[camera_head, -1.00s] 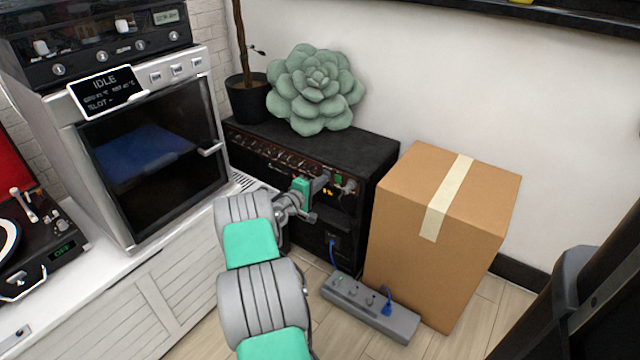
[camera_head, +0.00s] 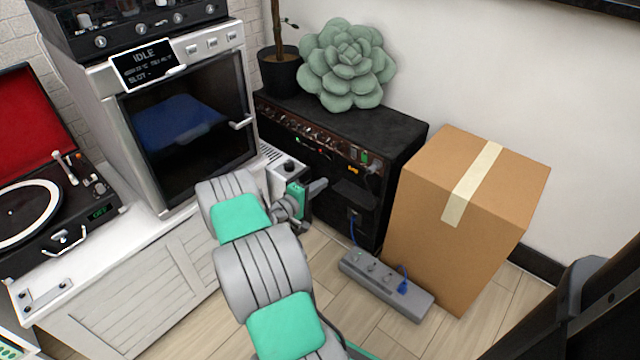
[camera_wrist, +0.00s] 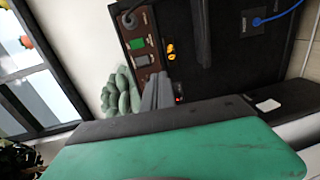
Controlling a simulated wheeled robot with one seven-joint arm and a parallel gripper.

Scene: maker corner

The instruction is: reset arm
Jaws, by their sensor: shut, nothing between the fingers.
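My arm reaches up from the bottom of the head view, with grey and green links. My gripper (camera_head: 318,188) is at its end, shut and empty, in front of the black amplifier (camera_head: 330,135). In the wrist view the grey fingers (camera_wrist: 157,92) show against the amplifier's control panel (camera_wrist: 150,50), which has a green switch and an orange mark. I cannot tell how far the fingertips are from the amplifier. A large green palm-side part of my own arm or hand fills the bottom of the wrist view.
A cardboard box (camera_head: 455,225) stands right of the amplifier, with a grey power strip (camera_head: 385,283) on the floor before it. A plush succulent (camera_head: 345,68) and a potted plant (camera_head: 280,72) sit on top. An oven (camera_head: 185,120) and record player (camera_head: 45,215) are at left.

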